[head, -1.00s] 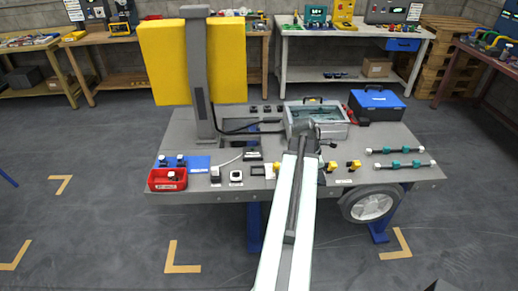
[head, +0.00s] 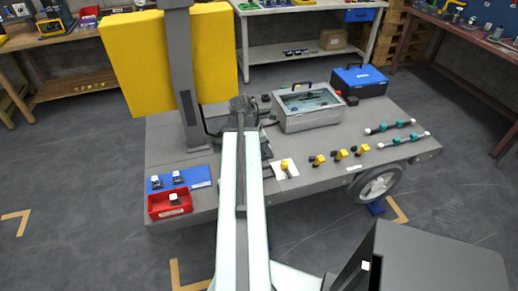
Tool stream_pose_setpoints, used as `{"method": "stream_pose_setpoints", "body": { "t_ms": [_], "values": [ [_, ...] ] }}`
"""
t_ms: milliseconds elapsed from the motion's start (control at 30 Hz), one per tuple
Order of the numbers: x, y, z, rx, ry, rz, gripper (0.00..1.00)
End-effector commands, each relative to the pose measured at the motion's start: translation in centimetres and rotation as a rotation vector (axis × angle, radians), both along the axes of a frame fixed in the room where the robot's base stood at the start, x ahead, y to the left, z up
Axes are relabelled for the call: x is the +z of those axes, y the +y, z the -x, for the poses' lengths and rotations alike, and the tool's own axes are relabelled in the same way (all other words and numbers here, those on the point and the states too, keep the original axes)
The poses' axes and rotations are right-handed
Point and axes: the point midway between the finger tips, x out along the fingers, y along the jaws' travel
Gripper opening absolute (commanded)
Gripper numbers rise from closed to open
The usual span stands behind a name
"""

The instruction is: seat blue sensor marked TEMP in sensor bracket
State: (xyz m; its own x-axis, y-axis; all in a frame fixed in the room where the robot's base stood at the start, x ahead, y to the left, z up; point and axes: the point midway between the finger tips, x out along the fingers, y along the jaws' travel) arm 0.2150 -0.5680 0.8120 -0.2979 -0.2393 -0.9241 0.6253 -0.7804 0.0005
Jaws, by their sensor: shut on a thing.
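My gripper (head: 243,104) is at the far end of my pale arm, over the grey chassis deck (head: 230,180) to the right of the grey column. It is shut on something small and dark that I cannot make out. No blue sensor can be told apart, and no TEMP marking is readable. The sensor bracket cannot be made out either. Two small dark parts with white tops stand on a blue mat (head: 201,178) at the deck's left. A similar part sits in the red bin (head: 158,211) in front of it.
A grey column (head: 184,80) with yellow panels (head: 135,62) rises left of my gripper.

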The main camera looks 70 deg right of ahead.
Motion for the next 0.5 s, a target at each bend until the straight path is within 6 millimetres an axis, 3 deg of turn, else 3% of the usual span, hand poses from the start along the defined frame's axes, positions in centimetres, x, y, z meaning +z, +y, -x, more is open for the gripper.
{"method": "stream_pose_setpoints", "body": {
  "t_ms": [200,333,500],
  "values": [
    [-2.1,0.1,-0.2,0.0,0.0,0.0,0.0],
    [-1.7,0.2,-0.3,0.002,0.0,0.0,0.0],
    [-2.5,0.2,-0.4,0.004,0.0,0.0,0.0]
  ]
}}
